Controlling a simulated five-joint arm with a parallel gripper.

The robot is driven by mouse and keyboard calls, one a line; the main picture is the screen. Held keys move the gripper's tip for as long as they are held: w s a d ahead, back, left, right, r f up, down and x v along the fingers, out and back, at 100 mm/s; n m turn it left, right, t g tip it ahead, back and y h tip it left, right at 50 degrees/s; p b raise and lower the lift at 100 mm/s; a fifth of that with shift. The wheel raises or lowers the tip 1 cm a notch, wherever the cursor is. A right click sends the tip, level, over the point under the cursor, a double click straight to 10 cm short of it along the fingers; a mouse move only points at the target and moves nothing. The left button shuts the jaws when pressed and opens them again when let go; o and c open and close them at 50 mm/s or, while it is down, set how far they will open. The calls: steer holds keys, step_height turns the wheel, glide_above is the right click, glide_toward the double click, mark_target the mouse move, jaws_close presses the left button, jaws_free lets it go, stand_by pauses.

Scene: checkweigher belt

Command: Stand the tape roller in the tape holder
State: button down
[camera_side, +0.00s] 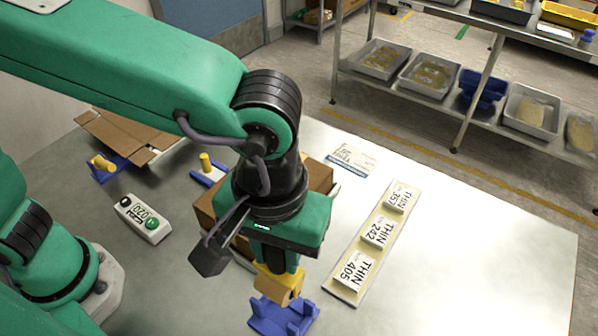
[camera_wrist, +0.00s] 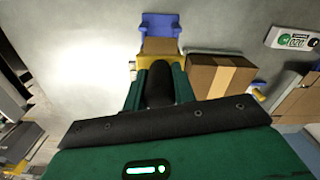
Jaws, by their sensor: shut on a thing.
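The tape roller (camera_side: 280,284), a yellow frame with a tan roll, hangs upright below my gripper (camera_side: 277,264), which is shut on its yellow upper part. The blue tape holder (camera_side: 284,320), with raised sides, stands on the table directly beneath, near the picture's bottom edge. The roll's lower end overlaps the holder; I cannot tell whether they touch. In the wrist view the tape roller (camera_wrist: 159,46) shows beyond my gripper (camera_wrist: 158,66), and the blue holder (camera_wrist: 161,24) lies just past it. The roller hides part of the holder.
A cardboard box (camera_wrist: 217,76) stands close beside my gripper, partly hidden by my arm in the side view. A board with several THIN labels (camera_side: 373,240) lies to the right. A white display unit (camera_side: 142,219) and two blue-and-yellow items (camera_side: 109,169) (camera_side: 207,174) are left.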

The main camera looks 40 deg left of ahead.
steer(key=shift+f, duration=0.25)
steer(key=shift+f, duration=5.55)
steer(key=c, duration=1.1)
jaws_free()
steer(key=shift+o, duration=0.2)
steer(key=shift+r, duration=0.1)
steer(key=shift+r, duration=3.75)
